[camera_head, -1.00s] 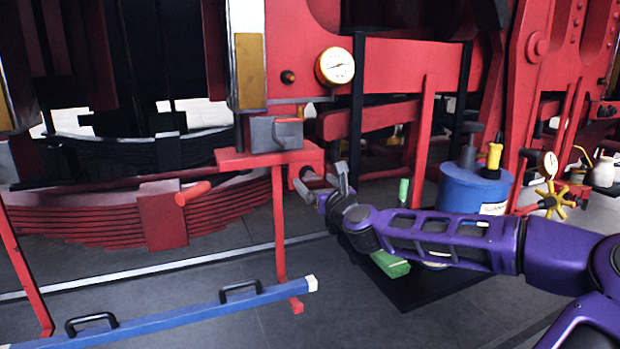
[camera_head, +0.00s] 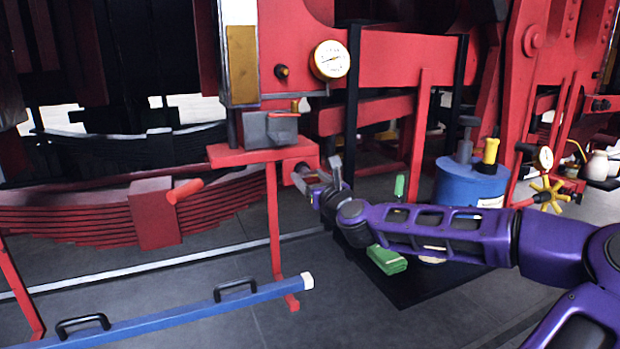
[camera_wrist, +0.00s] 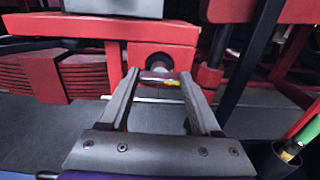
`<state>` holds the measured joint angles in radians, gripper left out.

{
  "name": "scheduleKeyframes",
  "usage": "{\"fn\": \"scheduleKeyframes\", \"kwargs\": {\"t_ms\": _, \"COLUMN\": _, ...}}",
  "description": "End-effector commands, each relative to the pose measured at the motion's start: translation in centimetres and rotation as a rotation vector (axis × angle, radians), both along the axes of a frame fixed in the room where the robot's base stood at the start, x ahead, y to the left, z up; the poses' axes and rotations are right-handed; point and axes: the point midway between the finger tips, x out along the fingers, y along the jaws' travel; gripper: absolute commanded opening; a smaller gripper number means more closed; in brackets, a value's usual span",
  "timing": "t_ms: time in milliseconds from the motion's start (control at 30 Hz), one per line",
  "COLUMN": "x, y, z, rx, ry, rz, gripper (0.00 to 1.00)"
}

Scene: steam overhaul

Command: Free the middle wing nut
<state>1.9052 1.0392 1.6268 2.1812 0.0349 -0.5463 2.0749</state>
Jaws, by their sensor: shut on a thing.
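My gripper (camera_head: 320,174) is at the right end of the red bracket (camera_head: 238,154), beside its short red block. In the wrist view my gripper (camera_wrist: 159,77) has its fingertips on either side of a small shiny metal piece (camera_wrist: 159,79) with red and yellow tints, probably the wing nut. This piece sits just in front of a dark round end (camera_wrist: 159,62) on the red bracket. The fingers hide much of it, and its wings cannot be made out. I cannot tell any other wing nuts apart.
A grey block (camera_head: 270,129) stands on the bracket, below a pressure gauge (camera_head: 331,60). A black upright is close on the right. A blue bar (camera_head: 180,310) lies in front at left.

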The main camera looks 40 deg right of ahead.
Motion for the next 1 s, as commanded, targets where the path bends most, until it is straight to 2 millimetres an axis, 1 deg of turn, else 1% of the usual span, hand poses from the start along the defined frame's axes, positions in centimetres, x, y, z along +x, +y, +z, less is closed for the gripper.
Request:
{"fn": "scheduleKeyframes", "kwargs": {"t_ms": 67, "x": 0.01, "y": 0.0, "z": 0.01, "rx": 0.0, "ry": 0.0, "rz": 0.0, "gripper": 0.09}}
{"fn": "scheduleKeyframes", "kwargs": {"t_ms": 267, "x": 0.01, "y": 0.0, "z": 0.04, "rx": -0.017, "ry": 0.005, "rz": 0.0, "gripper": 0.09}}
{"fn": "scheduleKeyframes", "kwargs": {"t_ms": 467, "x": 0.01, "y": 0.0, "z": 0.09, "rx": -0.092, "ry": 0.022, "rz": 0.0, "gripper": 0.09}}
{"fn": "scheduleKeyframes", "kwargs": {"t_ms": 667, "x": 0.0, "y": -0.05, "z": 0.14, "rx": -0.237, "ry": 0.058, "rz": 0.0, "gripper": 0.09}}
{"fn": "scheduleKeyframes", "kwargs": {"t_ms": 1000, "x": 0.0, "y": -0.11, "z": 0.15, "rx": -0.55, "ry": 0.133, "rz": -0.001, "gripper": 0.09}}
